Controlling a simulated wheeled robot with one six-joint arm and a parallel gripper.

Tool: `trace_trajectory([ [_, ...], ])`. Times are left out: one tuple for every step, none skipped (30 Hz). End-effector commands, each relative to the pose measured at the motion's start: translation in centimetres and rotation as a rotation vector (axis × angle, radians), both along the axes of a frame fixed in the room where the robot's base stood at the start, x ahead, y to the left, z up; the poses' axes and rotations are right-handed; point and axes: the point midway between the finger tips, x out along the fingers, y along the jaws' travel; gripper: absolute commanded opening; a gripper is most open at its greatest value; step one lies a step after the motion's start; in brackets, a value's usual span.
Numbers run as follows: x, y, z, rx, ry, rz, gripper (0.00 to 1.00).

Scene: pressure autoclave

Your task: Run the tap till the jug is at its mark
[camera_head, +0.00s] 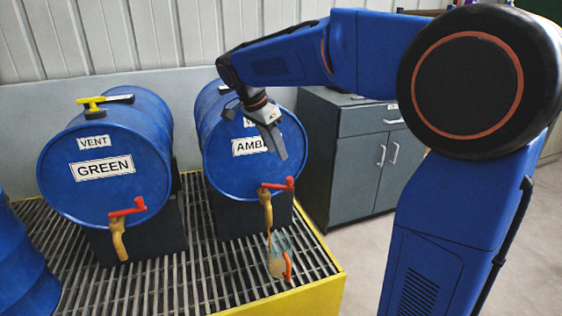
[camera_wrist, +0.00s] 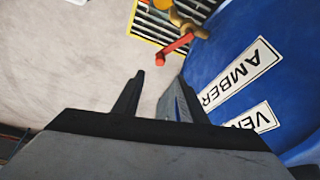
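The amber drum (camera_head: 222,165) is blue and lies on its side in a black cradle. Its brass tap (camera_head: 266,206) has a red lever (camera_head: 280,184), which points right; the lever also shows in the wrist view (camera_wrist: 176,48). A small translucent jug (camera_head: 277,254) with an orange-red handle stands on the grating below the tap. Its mark and liquid level are too small to tell, and I see no clear stream. My gripper (camera_head: 277,140) is in front of the drum's label, above the lever. In the wrist view its fingers (camera_wrist: 155,98) are apart and empty.
The green drum (camera_head: 110,200) stands to the left, with its own red-levered tap (camera_head: 119,225) and a yellow vent fitting (camera_head: 92,102) on top. Another blue drum (camera_head: 22,265) is cut off at left. A grey cabinet (camera_head: 352,165) stands behind. The grating has a yellow edge (camera_head: 318,297).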

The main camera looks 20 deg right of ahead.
Motion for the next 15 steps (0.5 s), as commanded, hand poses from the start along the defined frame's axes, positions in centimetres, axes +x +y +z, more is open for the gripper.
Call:
trace_trajectory([
  [0.0, 0.4, 0.9, 0.001, -0.004, 0.002, 0.38],
  [-0.1, 0.6, 1.4, 0.001, -0.003, 0.001, 0.38],
  [-0.1, 0.8, 2.0, 0.001, -0.003, 0.001, 0.38],
  [-0.2, 1.0, 2.4, 0.001, -0.003, 0.001, 0.38],
  [-0.2, 1.2, 2.7, 0.000, -0.001, 0.002, 0.38],
  [-0.3, 1.3, 3.2, 0.000, -0.001, 0.002, 0.38],
  [-0.3, 1.4, 3.5, 0.000, -0.002, 0.001, 0.38],
  [-0.3, 1.5, 3.7, 0.000, -0.002, 0.001, 0.38],
  [-0.4, 1.6, 4.0, 0.000, -0.001, 0.000, 0.38],
  [-0.4, 1.7, 4.2, 0.000, 0.000, 0.000, 0.38],
  [-0.4, 1.7, 4.3, 0.000, 0.000, 0.000, 0.38],
  [-0.4, 1.8, 4.4, 0.000, 0.000, 0.000, 0.38],
  [-0.4, 1.8, 4.5, 0.000, 0.000, 0.000, 0.38],
  [-0.4, 1.8, 4.6, 0.000, 0.000, 0.000, 0.38],
  [-0.4, 1.8, 4.6, 0.000, 0.000, 0.000, 0.38],
])
